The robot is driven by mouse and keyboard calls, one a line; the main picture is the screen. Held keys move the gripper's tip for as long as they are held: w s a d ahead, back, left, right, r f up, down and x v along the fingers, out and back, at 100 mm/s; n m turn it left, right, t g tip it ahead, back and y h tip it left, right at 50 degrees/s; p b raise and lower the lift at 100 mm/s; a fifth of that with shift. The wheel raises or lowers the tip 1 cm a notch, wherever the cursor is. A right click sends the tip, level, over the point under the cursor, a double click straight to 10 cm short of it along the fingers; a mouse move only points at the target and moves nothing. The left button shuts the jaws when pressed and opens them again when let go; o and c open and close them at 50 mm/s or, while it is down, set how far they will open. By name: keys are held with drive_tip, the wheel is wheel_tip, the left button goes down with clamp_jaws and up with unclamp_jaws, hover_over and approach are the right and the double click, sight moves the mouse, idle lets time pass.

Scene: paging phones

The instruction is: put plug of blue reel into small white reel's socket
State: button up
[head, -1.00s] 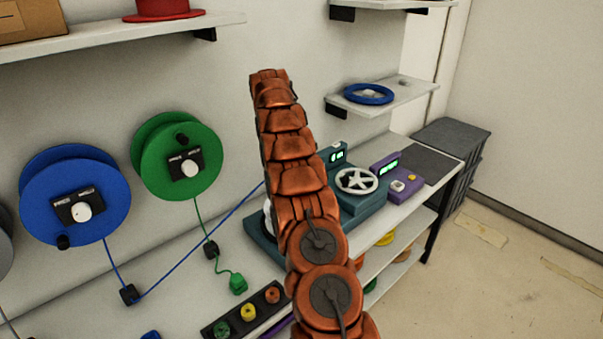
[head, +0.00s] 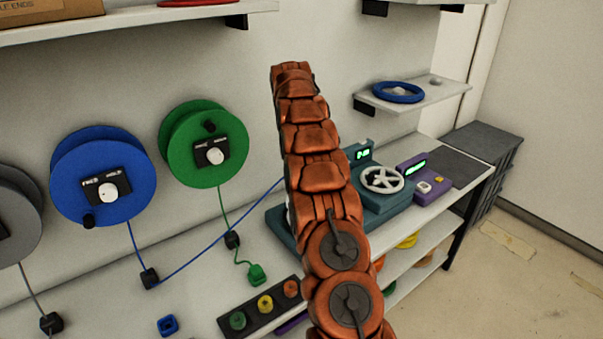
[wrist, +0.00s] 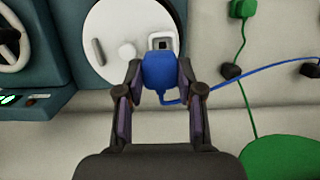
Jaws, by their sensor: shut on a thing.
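My gripper (wrist: 162,97) is shut on the blue plug (wrist: 161,73) in the wrist view. The plug's blue cord runs off to the right. My arm hides the gripper and white reel there.
The green reel (head: 204,145) hangs beside the blue one, and its green plug (head: 257,274) lies on the bench. A teal machine with a white handwheel (head: 382,179) and a purple box (head: 428,177) stand right of my arm. A strip of coloured knobs (head: 262,306) lies in front.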

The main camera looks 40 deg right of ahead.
drive_tip(key=shift+f, duration=0.1)
idle(0.4)
drive_tip(key=shift+w+b+x, duration=0.25)
drive_tip(key=shift+b+x, duration=0.4)
drive_tip(key=shift+x, duration=0.55)
drive_tip(key=shift+w+b+x, duration=0.25)
drive_tip(key=shift+b+x, duration=0.4)
drive_tip(key=shift+x, duration=0.6)
drive_tip(key=shift+w+b+x, duration=0.15)
drive_tip(key=shift+b+x, duration=0.2)
drive_tip(key=shift+x, duration=0.35)
drive_tip(key=shift+w+b+x, duration=0.15)
drive_tip(key=shift+b+x, duration=0.15)
drive_tip(key=shift+x, duration=0.4)
drive_tip(key=shift+a, duration=0.15)
drive_tip(key=o, duration=1)
drive_tip(key=shift+o, duration=0.3)
drive_tip(key=o, duration=0.4)
drive_tip(key=shift+s+p+v, duration=0.3)
drive_tip(key=shift+p+v, duration=0.4)
drive_tip(key=shift+v, duration=0.75)
drive_tip(key=shift+s+p+v, duration=0.3)
drive_tip(key=shift+p+v, duration=0.4)
drive_tip(key=shift+v, duration=0.75)
drive_tip(key=shift+s+p+v, duration=0.3)
drive_tip(key=shift+p+v, duration=0.4)
drive_tip(key=shift+v, duration=0.75)
